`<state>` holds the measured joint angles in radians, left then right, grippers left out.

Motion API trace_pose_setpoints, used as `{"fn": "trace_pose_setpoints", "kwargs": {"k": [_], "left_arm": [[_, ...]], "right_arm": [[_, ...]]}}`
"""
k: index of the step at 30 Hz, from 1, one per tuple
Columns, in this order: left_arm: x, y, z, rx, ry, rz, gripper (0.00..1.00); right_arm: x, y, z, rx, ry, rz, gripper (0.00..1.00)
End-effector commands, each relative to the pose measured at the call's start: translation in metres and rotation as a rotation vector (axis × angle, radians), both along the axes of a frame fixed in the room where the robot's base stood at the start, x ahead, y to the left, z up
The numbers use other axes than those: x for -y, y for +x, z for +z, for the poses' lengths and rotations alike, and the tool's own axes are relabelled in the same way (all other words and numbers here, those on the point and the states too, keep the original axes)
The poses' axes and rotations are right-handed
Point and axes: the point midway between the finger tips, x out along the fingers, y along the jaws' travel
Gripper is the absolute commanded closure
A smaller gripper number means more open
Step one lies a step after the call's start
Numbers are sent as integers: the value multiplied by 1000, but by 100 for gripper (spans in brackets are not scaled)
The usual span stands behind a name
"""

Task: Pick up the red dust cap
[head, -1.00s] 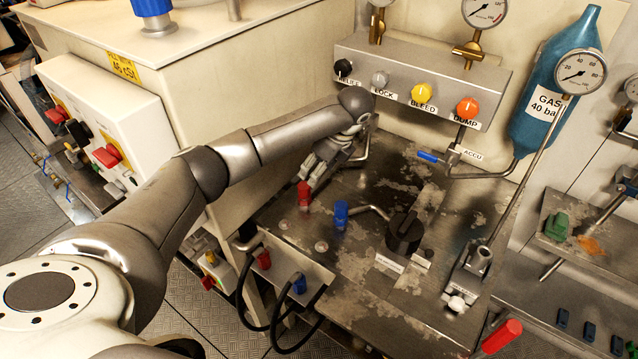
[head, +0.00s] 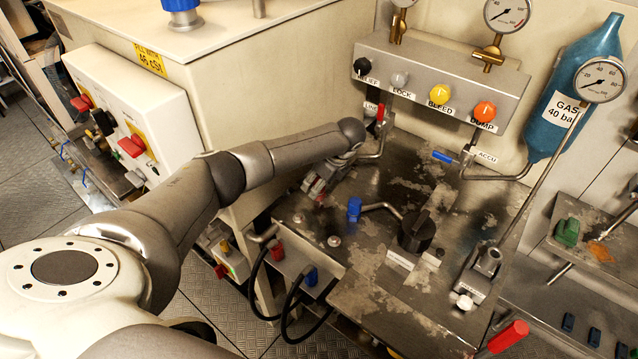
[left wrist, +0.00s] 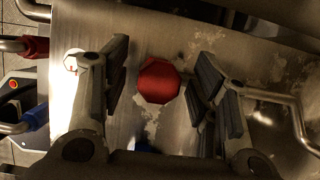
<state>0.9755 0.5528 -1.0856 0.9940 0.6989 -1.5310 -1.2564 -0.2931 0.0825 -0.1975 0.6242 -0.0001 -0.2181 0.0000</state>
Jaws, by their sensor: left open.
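The red dust cap (left wrist: 158,81) shows in the left wrist view as a red, roughly octagonal top over the metal bench, between the two fingers of my left gripper (left wrist: 162,76). There is a visible gap on each side, and the fingers are open and not touching it. In the head view my left gripper (head: 322,186) is low over the left part of the bench and mostly hides the cap. A blue cap (head: 354,209) stands just to the right of it. My right gripper is not in view.
The metal bench (head: 374,290) carries a black knob (head: 415,232) and bent pipes. A valve panel (head: 440,75) stands behind. Hoses with red (head: 276,250) and blue (head: 311,276) connectors hang at the bench's front left.

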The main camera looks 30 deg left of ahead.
Motion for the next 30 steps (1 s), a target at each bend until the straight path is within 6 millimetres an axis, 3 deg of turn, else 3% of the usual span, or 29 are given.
{"fn": "trace_pose_setpoints", "kwargs": {"k": [4, 13, 23, 30], "left_arm": [[0, 0, 0, 0, 0, 0, 46], [0, 0, 0, -1, 0, 1, 83], [0, 0, 1, 0, 0, 1, 83], [-1, 1, 21, 4, 0, 2, 83]], "right_arm": [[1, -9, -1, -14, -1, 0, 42], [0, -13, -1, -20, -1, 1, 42], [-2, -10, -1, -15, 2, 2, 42], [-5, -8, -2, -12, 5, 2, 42]]}}
